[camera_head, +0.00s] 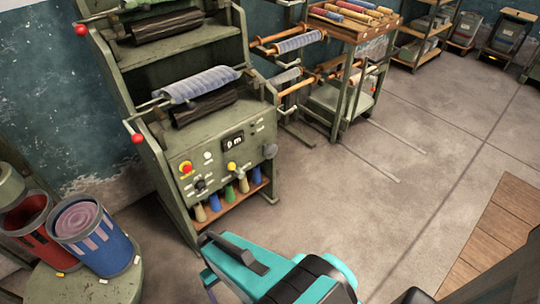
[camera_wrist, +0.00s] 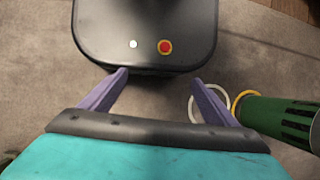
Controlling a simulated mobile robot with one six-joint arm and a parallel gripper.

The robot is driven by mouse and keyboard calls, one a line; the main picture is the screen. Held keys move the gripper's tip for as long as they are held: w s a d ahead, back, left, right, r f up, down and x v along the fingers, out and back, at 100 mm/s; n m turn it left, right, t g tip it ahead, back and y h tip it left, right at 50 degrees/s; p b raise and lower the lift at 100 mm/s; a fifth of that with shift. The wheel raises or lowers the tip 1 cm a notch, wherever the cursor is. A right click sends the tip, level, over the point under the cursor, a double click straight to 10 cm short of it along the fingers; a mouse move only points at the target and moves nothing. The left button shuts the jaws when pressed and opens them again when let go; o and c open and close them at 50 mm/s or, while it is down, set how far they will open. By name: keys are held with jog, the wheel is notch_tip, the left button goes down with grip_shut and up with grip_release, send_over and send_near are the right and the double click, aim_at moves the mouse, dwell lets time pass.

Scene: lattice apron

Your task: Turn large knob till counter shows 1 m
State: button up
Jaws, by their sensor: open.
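The green machine (camera_head: 160,150) stands at the left of the head view with a sloped control panel. Its counter (camera_head: 233,142) appears to read 0 m. A grey round knob (camera_head: 270,151) sits at the panel's right edge and looks like the largest. A small yellow knob (camera_head: 232,167) and a small black knob (camera_head: 200,184) are on the panel face. My gripper (camera_wrist: 160,76) is open and empty in the wrist view, its purple fingers apart and pointing down at the floor.
A red button (camera_head: 186,167) is on the panel. Red ball-ended levers stick out at the machine's left. Coloured cones stand on its lower shelf (camera_head: 225,208). A blue bin (camera_head: 95,240) is at lower left. A wooden rack (camera_head: 350,30) stands behind.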

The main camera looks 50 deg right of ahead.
jog(key=w+d+f+m+t+y+b, duration=0.1)
jog(key=w+d+f+t+y+b, duration=0.15)
jog(key=w+b, duration=0.4)
jog(key=w+d+f+m+t+y+b, duration=0.25)
jog(key=w+b, duration=0.25)
jog(key=w, duration=0.3)
jog(key=w+d+t+b, duration=0.4)
jog(key=w+d+b, duration=0.1)
jog(key=w+d, duration=0.2)
jog(key=m+t+h+b, duration=0.4)
jog(key=t+h+b, duration=0.4)
jog(key=t+b, duration=1.05)
send_near(272, 153)
jog(key=s+r+g+b, duration=0.3)
jog(key=r+g+b, duration=0.1)
jog(key=g, duration=0.1)
jog(key=shift+s+a+t, duration=0.1)
jog(key=shift+s+t, duration=0.05)
jog(key=shift+t, duration=0.1)
jog(key=w+b, duration=0.1)
jog(key=w, duration=0.3)
jog(key=w+b, duration=0.1)
jog(key=w, duration=0.4)
jog(key=w+d+b, duration=0.1)
jog(key=w, duration=0.4)
